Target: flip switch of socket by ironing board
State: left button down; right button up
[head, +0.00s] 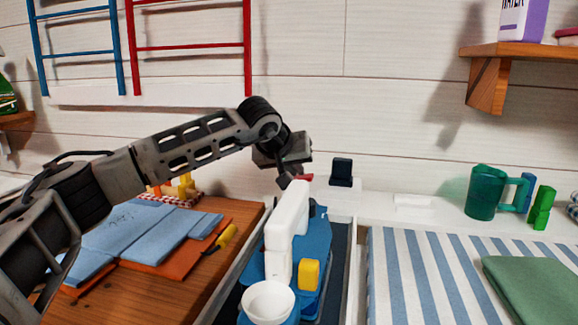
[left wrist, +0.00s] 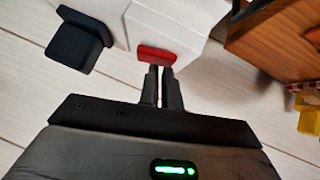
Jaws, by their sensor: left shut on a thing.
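A white socket block (head: 335,203) sits on the ledge at the wall, left of the striped ironing board (head: 400,290). Its red switch (head: 306,177) shows beside my left gripper, and a black plug (head: 342,172) stands on the block to the right. In the left wrist view the red switch (left wrist: 156,53) is at the fingertips, on the white block (left wrist: 165,25), with the black plug (left wrist: 78,40) to its left. My left gripper (head: 290,182) is shut, its narrow fingers (left wrist: 160,72) close together at the switch. My right gripper is not in view.
A wooden table (head: 240,215) with blue cloths is at left. A green mug (head: 484,195) stands on the ledge. A wooden shelf (head: 490,85) is at upper right.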

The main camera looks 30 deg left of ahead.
pick_arm(q)
jog(key=r+p, duration=0.3)
jog(key=p, duration=0.1)
jog(key=shift+s+a+r, duration=0.1)
jog(key=shift+a+r, duration=0.2)
jog(key=shift+r, duration=0.05)
jog(key=v, duration=1)
jog(key=shift+a, duration=0.25)
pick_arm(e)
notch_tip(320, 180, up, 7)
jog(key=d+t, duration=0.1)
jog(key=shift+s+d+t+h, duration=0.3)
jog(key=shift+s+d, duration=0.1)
